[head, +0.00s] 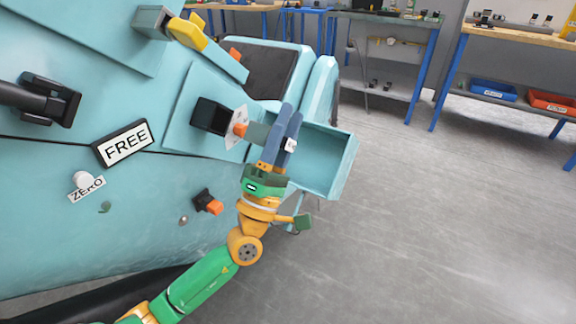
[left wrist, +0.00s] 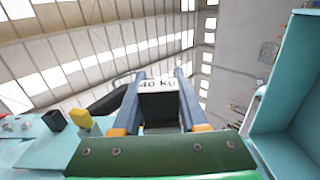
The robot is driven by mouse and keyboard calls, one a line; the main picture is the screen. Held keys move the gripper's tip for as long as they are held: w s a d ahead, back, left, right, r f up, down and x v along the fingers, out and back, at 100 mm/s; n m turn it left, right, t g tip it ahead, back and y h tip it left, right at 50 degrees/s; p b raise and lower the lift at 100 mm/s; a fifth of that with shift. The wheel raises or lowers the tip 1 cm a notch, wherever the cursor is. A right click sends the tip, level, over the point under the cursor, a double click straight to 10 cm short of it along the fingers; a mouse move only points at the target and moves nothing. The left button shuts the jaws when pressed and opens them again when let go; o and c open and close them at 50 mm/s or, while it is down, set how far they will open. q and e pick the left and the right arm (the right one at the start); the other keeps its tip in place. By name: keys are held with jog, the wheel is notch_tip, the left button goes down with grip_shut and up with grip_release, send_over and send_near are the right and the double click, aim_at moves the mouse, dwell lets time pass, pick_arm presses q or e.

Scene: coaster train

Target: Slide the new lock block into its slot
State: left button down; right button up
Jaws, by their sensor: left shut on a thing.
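My left gripper (head: 279,140) has blue fingers and is shut on the lock block, a dark grey block (head: 258,134). The block sticks out from the fingers toward the teal panel on the left. A black housing (head: 208,116) stands out from the panel, left of the block. An orange piece (head: 240,130) and a white plate show between them. I cannot tell whether the block touches or enters the housing. My right gripper is not in view.
An open teal tray (head: 328,160) is just right of the gripper. A FREE sign (head: 126,143), a ZERO label (head: 87,188) and an orange-tipped black fitting (head: 207,202) are on the panel. Workbenches stand behind; the grey floor at right is clear.

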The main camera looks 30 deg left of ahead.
pick_arm(q)
jog(key=shift+a+r, duration=0.1)
jog(key=shift+r, duration=0.1)
jog(key=shift+a+f, duration=0.1)
jog(key=a+b, duration=0.2)
jog(key=a, duration=0.2)
jog(key=shift+w+a+f, duration=0.1)
jog(key=shift+f, duration=0.05)
jog(key=shift+a+r+b, duration=0.2)
jog(key=shift+a+b, duration=0.2)
jog(key=shift+a, duration=0.25)
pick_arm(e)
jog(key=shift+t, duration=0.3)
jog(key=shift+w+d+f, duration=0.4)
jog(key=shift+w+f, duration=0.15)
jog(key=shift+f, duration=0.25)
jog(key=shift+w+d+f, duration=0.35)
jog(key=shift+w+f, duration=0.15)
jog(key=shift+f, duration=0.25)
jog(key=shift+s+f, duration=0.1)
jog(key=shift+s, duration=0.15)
pick_arm(q)
jog(key=shift+b, duration=0.4)
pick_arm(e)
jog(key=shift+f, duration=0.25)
